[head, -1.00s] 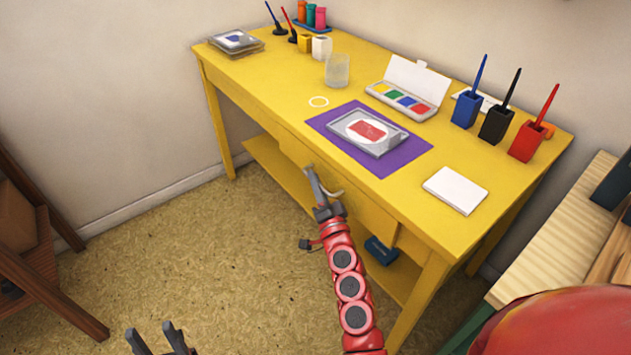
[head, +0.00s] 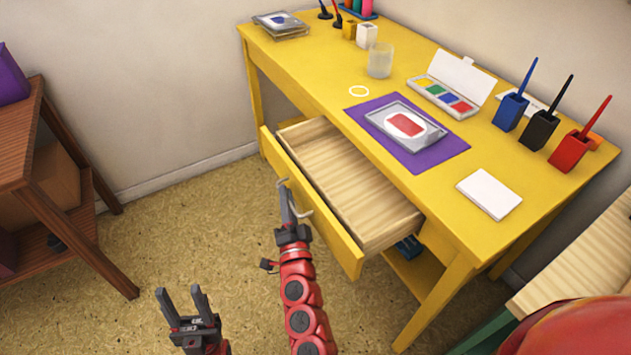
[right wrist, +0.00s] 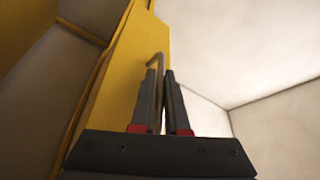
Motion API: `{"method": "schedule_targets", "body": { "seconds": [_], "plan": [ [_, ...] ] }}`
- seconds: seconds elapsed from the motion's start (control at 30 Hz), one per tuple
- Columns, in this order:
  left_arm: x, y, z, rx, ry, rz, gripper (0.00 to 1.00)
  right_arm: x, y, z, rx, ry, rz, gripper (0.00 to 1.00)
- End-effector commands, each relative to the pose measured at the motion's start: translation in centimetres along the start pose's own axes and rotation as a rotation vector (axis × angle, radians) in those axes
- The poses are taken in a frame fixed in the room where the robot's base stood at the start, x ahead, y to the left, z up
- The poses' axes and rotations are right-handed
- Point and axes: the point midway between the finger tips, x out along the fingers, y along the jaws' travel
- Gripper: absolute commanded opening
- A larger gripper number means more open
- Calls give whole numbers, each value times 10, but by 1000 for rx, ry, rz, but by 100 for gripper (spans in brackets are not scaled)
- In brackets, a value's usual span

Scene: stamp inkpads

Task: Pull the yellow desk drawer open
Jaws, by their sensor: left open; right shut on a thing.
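The yellow desk drawer (head: 306,197) stands well out from the desk (head: 395,178), and its bare wooden inside shows empty. My right gripper (head: 287,205) is at the drawer's front, shut on the drawer's metal handle (head: 304,191). In the right wrist view the two fingers (right wrist: 161,95) close around the bent handle bar (right wrist: 155,62), against the yellow front. My left gripper (head: 181,305) is open and empty, low over the floor and apart from the drawer.
On the desk are a purple mat (head: 440,160) with a grey tray, a paint box (head: 449,92), a white pad (head: 489,193) and several brush holders. A brown shelf (head: 35,160) stands at the left. The floor (head: 200,220) between is clear.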

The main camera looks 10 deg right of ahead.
Motion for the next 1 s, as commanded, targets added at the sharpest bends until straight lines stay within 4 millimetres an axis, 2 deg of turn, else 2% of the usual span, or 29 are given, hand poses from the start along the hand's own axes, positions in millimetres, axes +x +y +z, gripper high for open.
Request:
{"method": "schedule_targets", "body": {
  "seconds": [0.1, 0.23, 0.47, 0.8, 0.83, 0.87, 1.0],
  "plan": [
    [6, 0, -1, 0, 0, 0, 50, -9, -15, 22, 2, -7, 0, 0],
    [8, 0, -1, 0, 0, 0, 50, -15, -25, 36, 0, -7, 0, 0],
    [10, 0, -2, 0, 0, 0, 50, -20, -32, 46, 0, -1, 1, 0],
    [9, 0, -2, 0, 0, 0, 50, -20, -33, 47, 0, -1, 1, 0],
    [9, 0, -2, 0, 0, 0, 50, -20, -33, 47, 0, -1, 1, 18],
    [9, 0, -2, 0, 0, 0, 50, -20, -32, 47, 0, -1, 1, 23],
    [9, 0, -2, 0, 0, 0, 50, -20, -33, 47, 0, 0, 1, 25]
  ]
}}
